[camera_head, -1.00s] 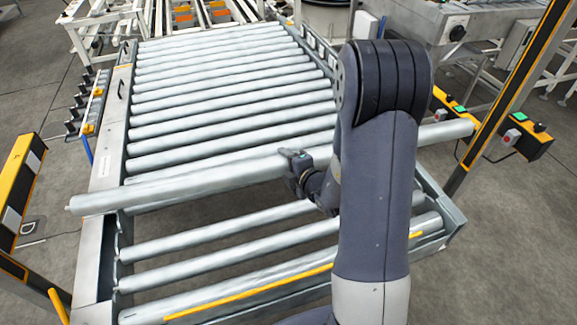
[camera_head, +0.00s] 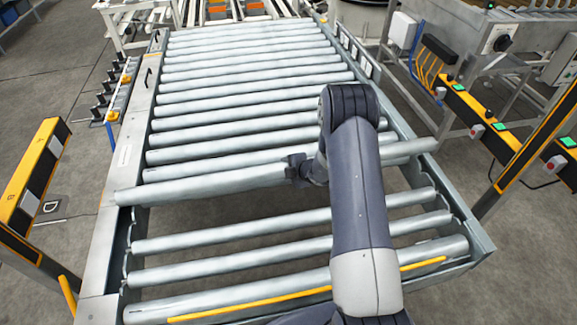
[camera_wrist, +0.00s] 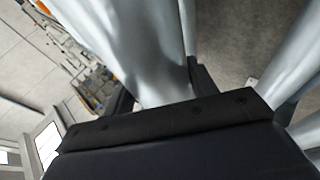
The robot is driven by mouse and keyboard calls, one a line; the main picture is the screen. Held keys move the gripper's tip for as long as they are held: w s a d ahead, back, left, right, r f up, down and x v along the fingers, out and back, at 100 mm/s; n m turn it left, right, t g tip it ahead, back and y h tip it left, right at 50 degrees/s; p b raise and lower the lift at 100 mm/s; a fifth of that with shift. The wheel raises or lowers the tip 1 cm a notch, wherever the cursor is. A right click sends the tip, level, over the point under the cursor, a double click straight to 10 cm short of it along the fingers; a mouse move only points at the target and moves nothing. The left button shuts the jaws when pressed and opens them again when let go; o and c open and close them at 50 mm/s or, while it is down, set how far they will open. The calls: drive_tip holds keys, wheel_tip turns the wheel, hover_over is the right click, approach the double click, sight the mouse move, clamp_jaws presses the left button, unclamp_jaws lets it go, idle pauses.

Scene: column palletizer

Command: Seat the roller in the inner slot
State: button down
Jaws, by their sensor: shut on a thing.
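My gripper (camera_head: 299,168) is shut on a long silver roller (camera_head: 215,184), near the roller's middle. The held roller lies across the conveyor frame (camera_head: 128,150), with its left end over the left rail and its right end reaching over the right rail. It looks a little above the frame; I cannot tell whether it touches. Below it in the picture is a gap without rollers. In the wrist view the held roller (camera_wrist: 150,60) runs up from between the dark fingers. My arm hides part of the roller's right half and the rollers behind it.
Several seated rollers (camera_head: 250,100) fill the frame behind the gap. More seated rollers (camera_head: 225,268) lie in front, with a yellow strip (camera_head: 250,303) along the near edge. Yellow-and-black posts (camera_head: 38,172) stand on the left and right. A control box strip (camera_head: 490,120) is at right.

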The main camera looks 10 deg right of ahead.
drive_tip(key=shift+w+f, duration=0.3)
drive_tip(key=shift+f, duration=0.1)
drive_tip(key=shift+f, duration=0.2)
wheel_tip(320, 180, down, 14)
drive_tip(key=b, duration=1.1)
drive_tip(key=shift+b, duration=0.3)
idle(0.8)
drive_tip(key=shift+f, duration=0.1)
